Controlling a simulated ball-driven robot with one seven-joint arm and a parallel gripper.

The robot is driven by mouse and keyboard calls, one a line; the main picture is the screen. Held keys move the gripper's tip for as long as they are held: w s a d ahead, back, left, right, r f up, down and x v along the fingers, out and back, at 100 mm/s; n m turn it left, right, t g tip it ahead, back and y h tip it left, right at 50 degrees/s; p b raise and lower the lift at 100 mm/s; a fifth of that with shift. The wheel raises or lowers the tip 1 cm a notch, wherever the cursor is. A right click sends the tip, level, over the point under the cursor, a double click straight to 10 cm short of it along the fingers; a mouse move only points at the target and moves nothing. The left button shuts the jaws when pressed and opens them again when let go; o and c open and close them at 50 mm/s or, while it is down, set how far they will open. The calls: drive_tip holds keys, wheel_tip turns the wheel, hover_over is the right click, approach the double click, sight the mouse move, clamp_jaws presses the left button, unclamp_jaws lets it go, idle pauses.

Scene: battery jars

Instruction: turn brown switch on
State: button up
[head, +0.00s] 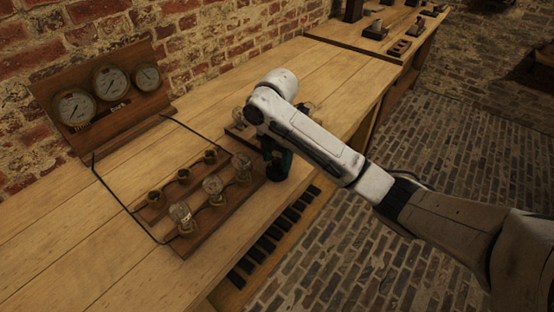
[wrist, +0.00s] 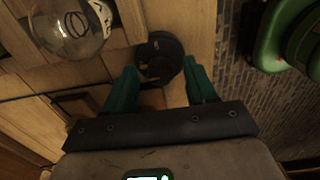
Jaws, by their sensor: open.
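My gripper (head: 278,172) points down at the front edge of the wooden table in the head view, just right of the bulb board. In the wrist view its two teal fingers (wrist: 162,88) are apart, with nothing held. A dark round knob-like piece (wrist: 158,50) lies ahead between the fingertips, near the table edge. It looks black or very dark brown, and I cannot tell if it is the brown switch or which way it is set. In the head view my arm hides that spot.
A board (head: 190,240) with several glass bulbs and brass sockets stands left of my gripper. A glass bulb (wrist: 70,25) is close in the wrist view. A gauge panel (head: 105,92) is at the wall. A green object (wrist: 285,35) shows at right. Another table (head: 390,42) stands behind.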

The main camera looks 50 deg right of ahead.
drive_tip(key=shift+c, duration=0.2)
clamp_jaws()
idle(0.4)
drive_tip(key=shift+r+m+p, duration=0.1)
drive_tip(key=shift+m+p, duration=0.2)
drive_tip(key=shift+p, duration=0.15)
drive_tip(key=m+p, duration=0.2)
drive_tip(key=p, duration=0.1)
drive_tip(key=shift+r+m, duration=0.15)
drive_tip(key=shift+m, duration=0.25)
drive_tip(key=m+p, duration=0.5)
drive_tip(key=p, duration=0.1)
drive_tip(key=m+p, duration=0.4)
drive_tip(key=m, duration=0.1)
drive_tip(key=shift+f+m+p, duration=0.2)
drive_tip(key=shift+m+p, duration=1.1)
drive_tip(key=shift+m, duration=0.9)
